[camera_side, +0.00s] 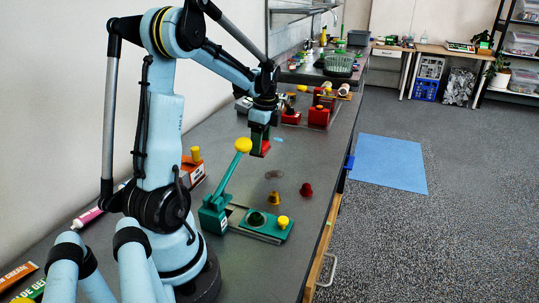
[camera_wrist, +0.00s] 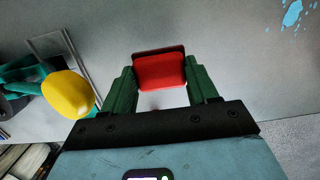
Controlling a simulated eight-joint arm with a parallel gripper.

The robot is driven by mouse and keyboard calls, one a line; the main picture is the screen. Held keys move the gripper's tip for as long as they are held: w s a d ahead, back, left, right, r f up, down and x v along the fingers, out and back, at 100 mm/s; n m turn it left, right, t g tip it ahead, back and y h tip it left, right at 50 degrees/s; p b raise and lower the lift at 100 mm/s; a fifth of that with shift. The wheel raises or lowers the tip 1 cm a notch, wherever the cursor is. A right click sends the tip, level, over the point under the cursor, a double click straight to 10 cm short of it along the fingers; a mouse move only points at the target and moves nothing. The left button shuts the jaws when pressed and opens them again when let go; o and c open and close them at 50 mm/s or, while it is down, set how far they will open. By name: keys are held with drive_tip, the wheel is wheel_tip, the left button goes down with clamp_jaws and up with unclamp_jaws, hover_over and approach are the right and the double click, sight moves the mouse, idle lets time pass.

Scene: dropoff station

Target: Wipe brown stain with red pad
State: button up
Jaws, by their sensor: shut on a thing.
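My gripper (camera_side: 260,147) is shut on the red pad (camera_side: 266,147) and holds it above the grey bench. In the wrist view the red pad (camera_wrist: 160,71) sits between the two green fingers of my gripper (camera_wrist: 163,82). The brown stain is not visible in the wrist view.
A green lever press (camera_side: 245,215) with a yellow knob (camera_side: 243,145) stands in front of the pad. The bench's right edge is open.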

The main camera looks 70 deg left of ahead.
drive_tip(key=shift+f, duration=3.6)
drive_tip(key=shift+w+d+r, duration=0.15)
drive_tip(key=shift+w+d, duration=0.3)
drive_tip(key=shift+d, duration=0.05)
drive_tip(key=shift+w+d+f, duration=0.25)
drive_tip(key=shift+w, duration=0.1)
drive_tip(key=shift+w+d+f, duration=0.1)
drive_tip(key=shift+w+d, duration=1.75)
drive_tip(key=shift+s+a, duration=2.55)
drive_tip(key=shift+s, duration=0.05)
drive_tip(key=shift+w+a, duration=0.15)
drive_tip(key=shift+w+d, duration=2.55)
drive_tip(key=shift+d, duration=0.1)
drive_tip(key=shift+s+a, duration=2.75)
wheel_tip(320, 180, up, 8)
drive_tip(key=shift+w+d+f, duration=0.1)
drive_tip(key=shift+f, duration=0.05)
drive_tip(key=shift+r, duration=0.25)
